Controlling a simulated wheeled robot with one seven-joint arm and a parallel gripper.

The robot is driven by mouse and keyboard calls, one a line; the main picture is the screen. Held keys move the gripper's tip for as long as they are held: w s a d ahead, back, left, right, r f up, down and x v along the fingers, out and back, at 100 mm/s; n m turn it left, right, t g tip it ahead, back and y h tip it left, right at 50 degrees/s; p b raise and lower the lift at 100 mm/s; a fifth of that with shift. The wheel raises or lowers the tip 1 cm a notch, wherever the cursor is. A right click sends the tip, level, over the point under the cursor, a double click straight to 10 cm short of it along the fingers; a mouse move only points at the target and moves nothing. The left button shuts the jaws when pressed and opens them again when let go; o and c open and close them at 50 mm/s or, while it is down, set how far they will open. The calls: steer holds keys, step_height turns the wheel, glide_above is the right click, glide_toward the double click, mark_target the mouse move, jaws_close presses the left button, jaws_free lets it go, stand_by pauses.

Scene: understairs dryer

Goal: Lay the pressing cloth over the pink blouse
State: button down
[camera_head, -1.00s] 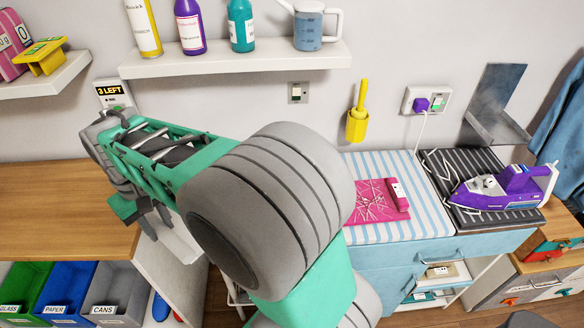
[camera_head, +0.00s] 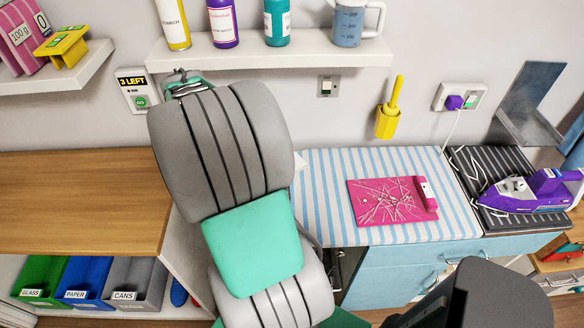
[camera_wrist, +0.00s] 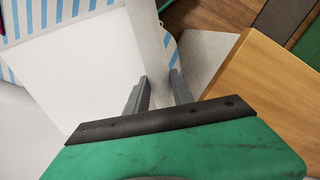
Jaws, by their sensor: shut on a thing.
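The pink blouse (camera_head: 372,192) lies flat on the blue-and-white striped board (camera_head: 325,215), with whitish crease lines across it and a raised pink piece at its right end. In the wrist view my gripper (camera_wrist: 159,77) is shut on the white pressing cloth (camera_wrist: 75,75), which spreads out from the fingers to the left. Part of the striped board (camera_wrist: 75,10) shows beyond the cloth. In the head view my arm hides the gripper and nearly all of the cloth. A small white corner beside the arm, at the board's left end, may be the cloth.
A purple iron (camera_head: 525,192) stands on a dark ribbed rest (camera_head: 480,165) right of the board. A wooden counter (camera_head: 80,200) is at left, above several bins. A shelf with bottles (camera_head: 270,52) and a yellow holder (camera_head: 388,122) are on the wall. The blouse's top is clear.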

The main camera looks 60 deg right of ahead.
steer(key=s+d+m, duration=0.1)
steer(key=s+d, duration=0.3)
steer(key=s+d+f+m+p, duration=0.1)
steer(key=s+d, duration=0.4)
steer(key=s+d+m+p, duration=0.1)
steer(key=s+d, duration=0.3)
steer(key=shift+s+d+f+m, duration=0.15)
steer(key=shift+s+f+m, duration=0.15)
steer(key=shift+m, duration=0.1)
steer(key=s+d+f+m, duration=0.1)
steer(key=s+d, duration=0.1)
steer(key=s, duration=0.6)
steer(key=s+d+f+m+p, duration=0.1)
steer(key=s+d+m, duration=0.1)
steer(key=s, duration=0.5)
steer(key=shift+s+d, duration=0.4)
steer(key=shift+d, duration=0.2)
steer(key=shift+s+a, duration=0.1)
step_height(320, 180, down, 7)
steer(key=b, duration=0.4)
steer(key=shift+r, duration=0.2)
